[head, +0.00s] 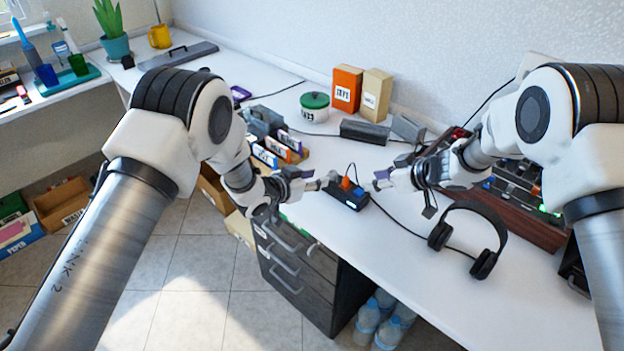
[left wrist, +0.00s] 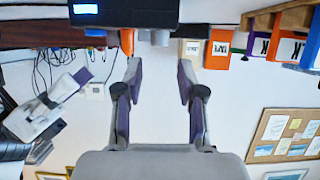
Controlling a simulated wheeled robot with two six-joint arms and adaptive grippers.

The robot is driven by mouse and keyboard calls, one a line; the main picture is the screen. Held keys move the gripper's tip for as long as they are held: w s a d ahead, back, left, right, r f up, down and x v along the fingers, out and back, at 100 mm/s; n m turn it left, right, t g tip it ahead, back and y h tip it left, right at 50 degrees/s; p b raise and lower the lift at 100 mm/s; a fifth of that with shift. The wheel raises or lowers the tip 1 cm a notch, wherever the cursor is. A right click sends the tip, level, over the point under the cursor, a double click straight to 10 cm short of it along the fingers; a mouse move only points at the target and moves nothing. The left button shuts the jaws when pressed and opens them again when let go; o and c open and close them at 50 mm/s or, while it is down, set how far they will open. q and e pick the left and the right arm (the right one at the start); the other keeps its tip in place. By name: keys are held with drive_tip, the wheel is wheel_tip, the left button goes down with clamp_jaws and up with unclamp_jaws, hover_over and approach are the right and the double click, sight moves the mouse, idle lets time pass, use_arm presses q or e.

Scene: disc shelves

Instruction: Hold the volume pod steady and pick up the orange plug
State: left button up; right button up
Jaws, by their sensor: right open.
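The volume pod (head: 348,198), a dark box with a lit blue display, sits on the white desk near its front edge. The orange plug (head: 346,183) stands upright on top of it with a dark cable. My left gripper (head: 328,180) is just left of the pod. In the left wrist view, which is upside down, its fingers (left wrist: 158,70) are apart and empty, with the pod (left wrist: 130,12) beyond the tips. An orange piece there (left wrist: 127,41) looks like the plug, partly hidden by a finger. My right gripper (head: 378,181) is open, right of the plug and apart from it.
Black headphones (head: 470,235) lie to the right on the desk. Disc cases (head: 277,150) stand at the left, near my left arm. A green-lidded jar (head: 314,108), an orange box (head: 346,90) and a dark grey block (head: 364,132) are behind. The desk between pod and headphones is mostly clear.

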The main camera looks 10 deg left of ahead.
sight(348, 179)
use_arm(q)
drive_tip(key=x, duration=0.7)
drive_tip(key=shift+w+f, duration=0.1)
drive_tip(key=shift+f, duration=0.05)
clamp_jaws()
use_arm(e)
drive_tip(key=shift+c, duration=1)
drive_tip(key=s+m+t, duration=0.3)
drive_tip(key=s+t, duration=0.1)
drive_tip(key=x, duration=1.1)
drive_tip(key=shift+w+d, duration=0.1)
drive_tip(key=shift+d, duration=0.05)
